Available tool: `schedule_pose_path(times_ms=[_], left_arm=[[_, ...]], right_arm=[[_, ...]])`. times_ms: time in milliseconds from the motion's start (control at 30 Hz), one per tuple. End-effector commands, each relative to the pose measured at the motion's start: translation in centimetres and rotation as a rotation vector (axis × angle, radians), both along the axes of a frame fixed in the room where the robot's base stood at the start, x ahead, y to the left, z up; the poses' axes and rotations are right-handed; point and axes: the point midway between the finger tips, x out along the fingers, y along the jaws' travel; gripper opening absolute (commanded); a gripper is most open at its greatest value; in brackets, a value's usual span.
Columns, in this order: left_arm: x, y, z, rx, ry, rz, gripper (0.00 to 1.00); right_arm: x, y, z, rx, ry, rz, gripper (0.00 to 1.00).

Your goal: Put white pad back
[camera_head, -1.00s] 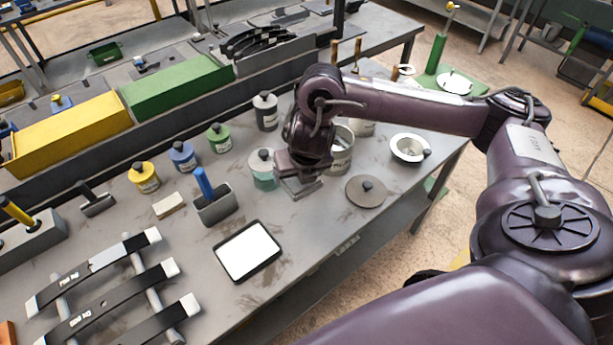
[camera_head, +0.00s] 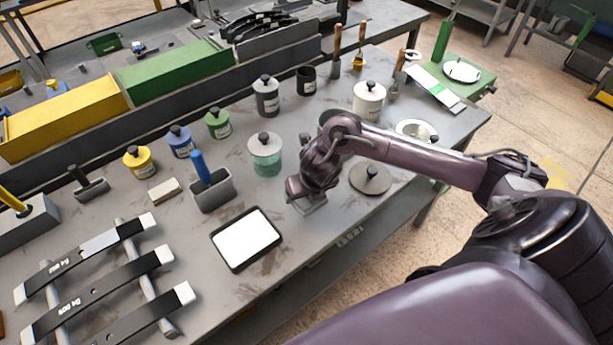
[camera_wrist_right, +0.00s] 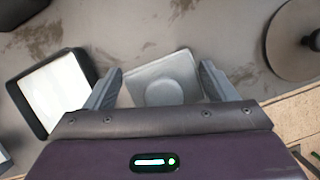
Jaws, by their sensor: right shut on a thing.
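My right gripper (camera_head: 311,201) is low over the front part of the bench, right of the black-framed white tray. In the right wrist view its two fingers (camera_wrist_right: 160,88) are on either side of a pale square pad (camera_wrist_right: 162,66) with a round raised middle, and are shut on it. Only a grey edge of this pad shows in the head view (camera_head: 314,208). Whether it touches the bench is unclear. The tray, with a flat white inside and black rim (camera_head: 272,262), also shows at left in the right wrist view (camera_wrist_right: 88,66). My left gripper is out of view.
A round grey lid with a knob (camera_head: 370,180) lies right of the gripper. A teal-and-white jar (camera_head: 266,155), a blue-handled tool in a grey holder (camera_head: 212,192) and a small cream block (camera_head: 163,191) stand behind. Black curved bars on a rack (camera_head: 97,284) lie at left.

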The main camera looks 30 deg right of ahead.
Motion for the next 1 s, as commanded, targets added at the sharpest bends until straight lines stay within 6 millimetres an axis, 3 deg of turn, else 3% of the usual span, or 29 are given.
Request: schedule_pose_path(times_ms=[400,733,767,800,900,1000], left_arm=[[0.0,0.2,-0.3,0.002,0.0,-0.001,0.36],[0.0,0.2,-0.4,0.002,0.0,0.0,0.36],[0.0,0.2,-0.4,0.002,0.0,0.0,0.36],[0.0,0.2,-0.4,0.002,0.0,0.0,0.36],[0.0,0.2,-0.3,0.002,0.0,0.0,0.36],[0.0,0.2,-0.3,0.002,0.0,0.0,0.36]], right_arm=[[0.0,0.1,-4.7,0.001,0.001,-0.001,0.6],[0.0,0.1,-5.0,0.0,-0.001,0.001,0.6],[0.0,0.1,-5.0,0.0,-0.001,0.001,0.81],[0.0,0.1,-4.9,0.0,-0.001,0.001,0.86],[0.0,0.1,-4.9,0.001,-0.001,0.0,0.99],[0.0,0.1,-4.9,0.001,-0.001,0.0,1.0]])
